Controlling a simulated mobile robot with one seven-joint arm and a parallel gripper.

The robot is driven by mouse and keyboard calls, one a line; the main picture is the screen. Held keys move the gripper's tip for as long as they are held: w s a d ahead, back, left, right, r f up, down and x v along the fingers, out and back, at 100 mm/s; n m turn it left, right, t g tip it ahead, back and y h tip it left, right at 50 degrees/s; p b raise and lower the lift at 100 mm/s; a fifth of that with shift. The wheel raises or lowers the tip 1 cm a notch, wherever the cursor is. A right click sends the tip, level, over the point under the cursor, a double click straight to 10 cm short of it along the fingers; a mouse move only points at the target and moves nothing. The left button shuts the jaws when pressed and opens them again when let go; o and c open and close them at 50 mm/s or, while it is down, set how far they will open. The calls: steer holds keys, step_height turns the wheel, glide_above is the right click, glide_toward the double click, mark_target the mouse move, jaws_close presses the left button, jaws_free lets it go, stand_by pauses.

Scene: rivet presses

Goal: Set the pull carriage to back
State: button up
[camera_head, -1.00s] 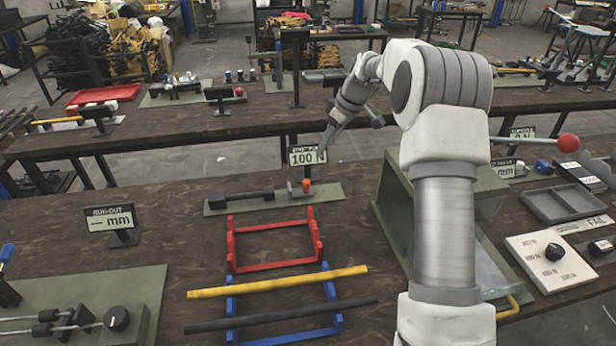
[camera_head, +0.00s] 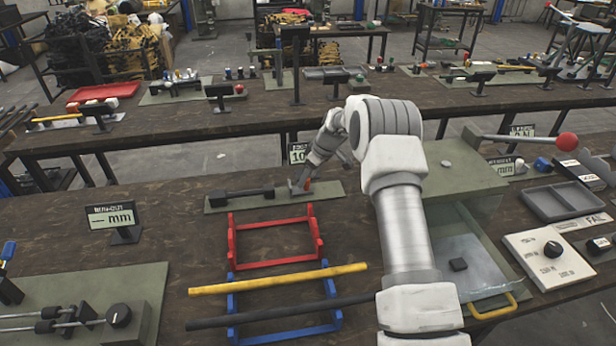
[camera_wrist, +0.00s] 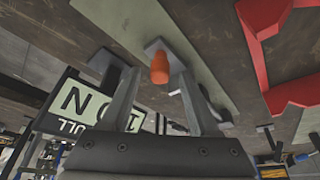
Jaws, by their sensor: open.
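The pull tester is a low green plate (camera_head: 222,205) with a dark bar-shaped body (camera_head: 250,193) on it. Near its right end is a small grey carriage with an orange knob (camera_head: 309,184). My gripper (camera_head: 304,181) is down at the knob and partly covers it. In the wrist view the orange knob (camera_wrist: 159,67) stands between the two spread fingers of my gripper (camera_wrist: 158,78), with visible gaps on both sides. The fingers are open. A display (camera_head: 298,154) stands behind the plate, partly hidden by my arm; it shows upside down in the wrist view (camera_wrist: 82,106).
In front of the plate are a red frame (camera_head: 232,245) and a blue frame (camera_head: 232,310) carrying a yellow rod (camera_head: 275,280) and a black rod (camera_head: 265,315). A green press box (camera_head: 465,175) with a red-balled lever (camera_head: 567,141) stands right of my arm.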

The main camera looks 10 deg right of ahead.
steer(key=shift+a+f, duration=0.1)
steer(key=shift+f, duration=0.05)
jaws_close()
stand_by(1.4)
